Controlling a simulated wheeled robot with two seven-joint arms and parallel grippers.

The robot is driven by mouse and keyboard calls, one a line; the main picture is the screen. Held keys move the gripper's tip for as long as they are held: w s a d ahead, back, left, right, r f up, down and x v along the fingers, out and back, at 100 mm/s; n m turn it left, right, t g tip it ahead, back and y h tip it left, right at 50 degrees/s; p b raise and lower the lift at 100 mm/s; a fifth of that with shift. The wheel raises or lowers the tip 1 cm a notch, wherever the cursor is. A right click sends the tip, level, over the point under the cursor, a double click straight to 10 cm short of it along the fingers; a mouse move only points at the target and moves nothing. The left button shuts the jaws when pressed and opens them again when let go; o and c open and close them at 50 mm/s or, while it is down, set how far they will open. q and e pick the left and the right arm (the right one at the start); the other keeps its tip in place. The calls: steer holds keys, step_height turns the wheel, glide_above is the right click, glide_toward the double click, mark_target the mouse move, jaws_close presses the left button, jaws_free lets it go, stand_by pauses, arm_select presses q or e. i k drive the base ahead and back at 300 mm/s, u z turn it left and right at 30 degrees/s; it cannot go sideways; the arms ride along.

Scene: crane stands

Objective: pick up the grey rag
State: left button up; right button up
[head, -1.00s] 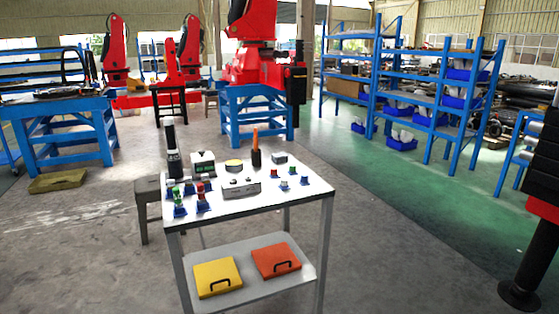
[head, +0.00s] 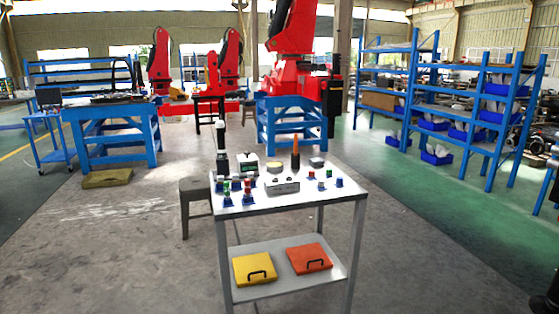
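A small grey item (head: 317,162) lies at the back right of the white table top; it may be the grey rag, but it is too small to tell cloth from a solid block. A second grey piece (head: 282,186), box-like with dark marks, sits near the middle front of the same table (head: 250,207). Neither of my grippers is in view, and nothing touches the items on the table.
The table also holds a dark upright tool (head: 222,150), an orange-tipped bottle (head: 295,155) and several small coloured parts. Yellow (head: 254,269) and orange (head: 309,258) cases lie on its lower shelf. A grey stool (head: 195,190) stands left. Floor in front right is clear.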

mark_target(314, 162)
steer(key=u, duration=0.25)
steer(key=i, duration=1.1)
steer(key=z, duration=0.2)
